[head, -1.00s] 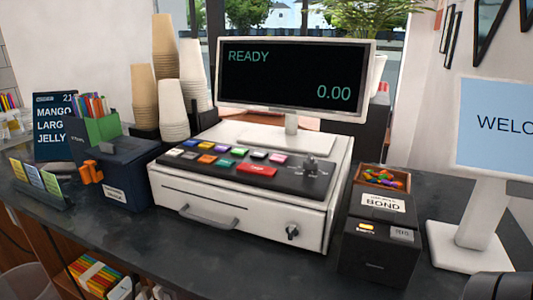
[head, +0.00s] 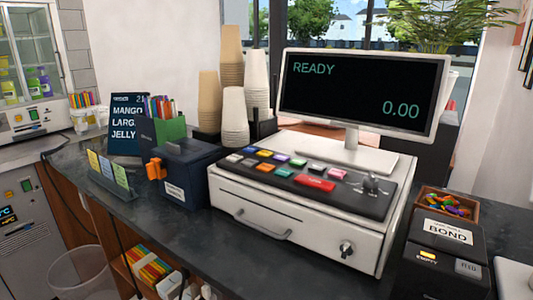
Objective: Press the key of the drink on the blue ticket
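The cash register (head: 300,220) stands on the counter, with a dark sloped panel of several coloured keys (head: 281,157) and a wide red key (head: 314,183). Key labels are too small to read. Its screen (head: 360,92) reads READY and 0.00. A rack at the left holds small tickets: a yellow one (head: 93,160), a bluish one (head: 106,167) and a green one (head: 120,174); their writing is unreadable. Behind it, a dark blue board (head: 124,138) reads MANGO, LARG, JELLY, its right edge partly hidden. Neither of my grippers is in view.
A navy box (head: 187,178) with an orange handle stands left of the register. Cup stacks (head: 235,115) rise behind it. A black BOND box (head: 445,260) and a tray of coloured pieces (head: 447,203) are at right. The counter's front strip is clear.

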